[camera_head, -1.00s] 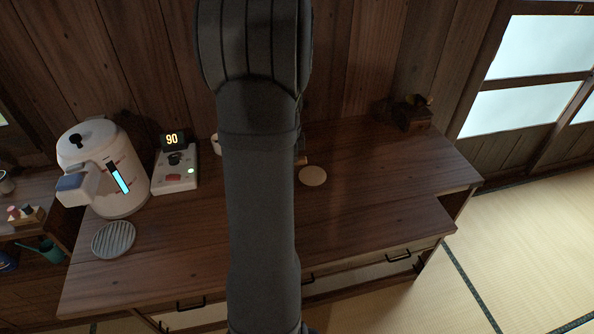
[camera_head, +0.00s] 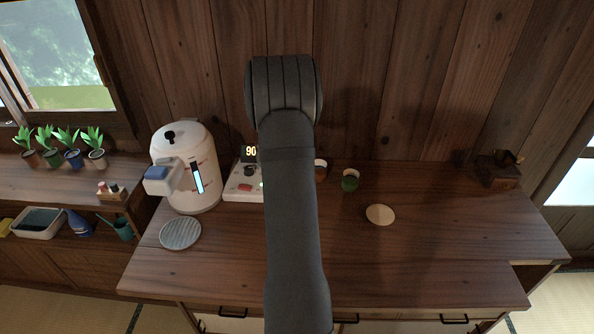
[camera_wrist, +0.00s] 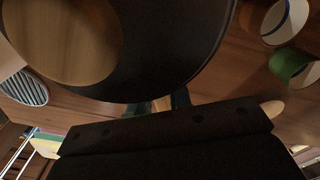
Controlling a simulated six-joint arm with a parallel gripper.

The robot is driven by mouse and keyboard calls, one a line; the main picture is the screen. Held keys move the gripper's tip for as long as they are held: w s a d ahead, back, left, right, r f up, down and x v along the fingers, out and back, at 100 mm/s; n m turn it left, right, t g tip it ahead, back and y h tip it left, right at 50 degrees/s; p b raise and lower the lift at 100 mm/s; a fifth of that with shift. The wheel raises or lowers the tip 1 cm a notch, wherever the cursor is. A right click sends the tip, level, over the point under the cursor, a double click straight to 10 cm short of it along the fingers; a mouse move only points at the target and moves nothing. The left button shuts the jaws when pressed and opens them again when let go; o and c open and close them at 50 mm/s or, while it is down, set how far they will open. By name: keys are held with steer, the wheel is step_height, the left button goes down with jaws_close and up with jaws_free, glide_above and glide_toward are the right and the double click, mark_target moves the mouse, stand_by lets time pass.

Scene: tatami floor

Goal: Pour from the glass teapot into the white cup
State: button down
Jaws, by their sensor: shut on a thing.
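My gripper (camera_wrist: 160,104) shows in the wrist view, its fingers shut on part of a large dark round thing with a wood-coloured disc on top. I take this to be the teapot (camera_wrist: 170,75); its glass is hard to make out. In the head view my arm hides both gripper and teapot. Two cups stand to the right of the teapot in the wrist view: a brown one with a white inside (camera_wrist: 285,20) and a green one (camera_wrist: 293,66). They also show in the head view, brown (camera_head: 320,172) and green (camera_head: 350,181). No plainly all-white cup shows.
A white kettle (camera_head: 186,168) stands at the counter's left, with a grey ridged round plate (camera_head: 180,233) before it. A control box reading 90 (camera_head: 245,183) is partly behind my arm. A pale disc (camera_head: 380,215) lies on the right, where the counter is mostly clear. A dark wooden box (camera_head: 497,172) sits far right.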

steer(key=shift+w+a, duration=0.1)
steer(key=shift+a, duration=0.25)
steer(key=shift+f, duration=0.15)
steer(key=shift+f, duration=0.15)
steer(key=shift+f, duration=1.7)
steer(key=shift+a+r+g+y, duration=0.15)
steer(key=shift+r+g+y, duration=0.65)
steer(key=shift+r+y, duration=0.65)
steer(key=shift+r+g+y, duration=0.6)
steer(key=shift+r+y, duration=0.25)
steer(key=shift+y, duration=0.1)
stand_by(3.3)
